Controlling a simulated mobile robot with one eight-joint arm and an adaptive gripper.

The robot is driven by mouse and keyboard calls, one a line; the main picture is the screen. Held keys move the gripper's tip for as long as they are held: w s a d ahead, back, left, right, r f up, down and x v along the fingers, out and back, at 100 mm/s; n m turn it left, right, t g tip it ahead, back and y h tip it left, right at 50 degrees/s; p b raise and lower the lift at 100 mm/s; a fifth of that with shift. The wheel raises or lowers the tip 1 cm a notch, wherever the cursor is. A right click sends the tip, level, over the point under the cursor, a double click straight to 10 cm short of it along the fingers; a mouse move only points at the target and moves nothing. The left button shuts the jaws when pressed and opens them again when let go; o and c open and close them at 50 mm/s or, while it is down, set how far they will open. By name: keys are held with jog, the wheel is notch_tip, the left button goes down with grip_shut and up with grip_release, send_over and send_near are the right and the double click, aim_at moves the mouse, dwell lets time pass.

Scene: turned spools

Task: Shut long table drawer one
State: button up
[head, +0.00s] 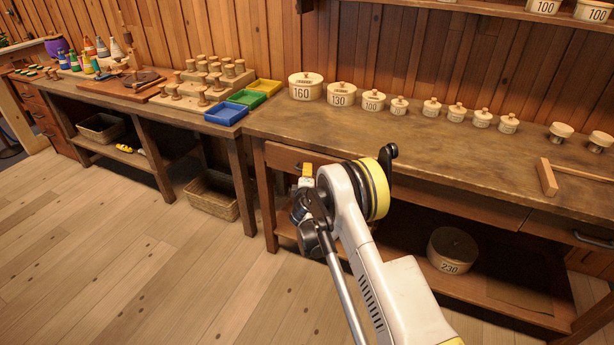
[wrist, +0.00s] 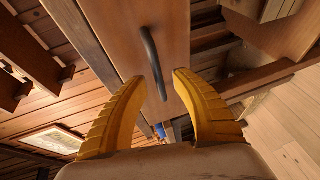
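The long table (head: 440,150) has a wooden drawer front (head: 284,157) at its left end, partly hidden behind my arm. In the wrist view the drawer front (wrist: 115,25) fills the upper middle, with a dark curved bar handle (wrist: 153,62) on it. My gripper (wrist: 154,82) is open, with one yellow finger on each side of the handle's lower end. The fingers look apart from the handle, and nothing is held. In the head view my gripper (head: 306,172) is mostly hidden by my wrist in front of the drawer. How far the drawer stands out is hard to tell.
Lidded round boxes (head: 306,87) stand along the table's back. A round box marked 230 (head: 452,250) sits on the lower shelf. The floor (head: 130,260) at left is clear.

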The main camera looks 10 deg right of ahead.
jog(key=shift+x, duration=0.85)
grip_shut()
jog(key=shift+r, duration=0.1)
